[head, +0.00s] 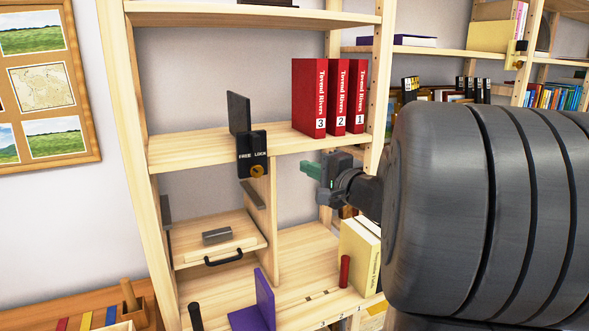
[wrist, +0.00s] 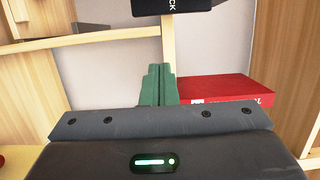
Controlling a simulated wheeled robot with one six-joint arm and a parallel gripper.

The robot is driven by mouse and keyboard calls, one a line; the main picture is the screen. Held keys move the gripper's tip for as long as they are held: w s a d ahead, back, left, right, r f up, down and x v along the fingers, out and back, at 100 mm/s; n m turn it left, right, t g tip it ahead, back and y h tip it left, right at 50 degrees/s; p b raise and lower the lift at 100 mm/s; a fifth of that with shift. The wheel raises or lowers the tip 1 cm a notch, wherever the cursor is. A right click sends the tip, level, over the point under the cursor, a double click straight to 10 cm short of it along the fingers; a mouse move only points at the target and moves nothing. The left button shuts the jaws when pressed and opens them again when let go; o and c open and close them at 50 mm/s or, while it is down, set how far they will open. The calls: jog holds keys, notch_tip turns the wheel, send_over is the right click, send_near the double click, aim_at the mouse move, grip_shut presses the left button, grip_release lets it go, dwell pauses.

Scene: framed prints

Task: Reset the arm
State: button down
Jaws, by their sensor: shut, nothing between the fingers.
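My gripper (head: 312,170) reaches in from the right in the head view, in front of the wooden shelf unit (head: 215,152). Its green fingers point left, a little below the middle shelf. In the wrist view my gripper (wrist: 158,82) shows its two green fingers together, with nothing between them. Large dark grey parts of my arm fill the right side of the head view and hide part of the shelves there.
Red binders (head: 325,96) stand on the middle shelf. A black lock plate (head: 252,154) hangs at its front edge, left of my gripper. Below are a drawer (head: 222,252) with a black handle, a purple bookend (head: 258,303) and cream books (head: 360,250).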

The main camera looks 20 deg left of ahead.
jog(key=v, duration=0.3)
jog(key=shift+w+d+f, duration=0.1)
jog(key=shift+d+f, duration=0.05)
jog(key=shift+d, duration=0.1)
jog(key=shift+a, duration=0.15)
jog(key=p, duration=0.2)
send_near(273, 159)
jog(key=w+a, duration=0.4)
jog(key=shift+s+a+p, duration=0.55)
jog(key=shift+a+p, duration=0.15)
jog(key=shift+p, duration=0.35)
jog(key=shift+s, duration=0.1)
jog(key=shift+a, duration=0.1)
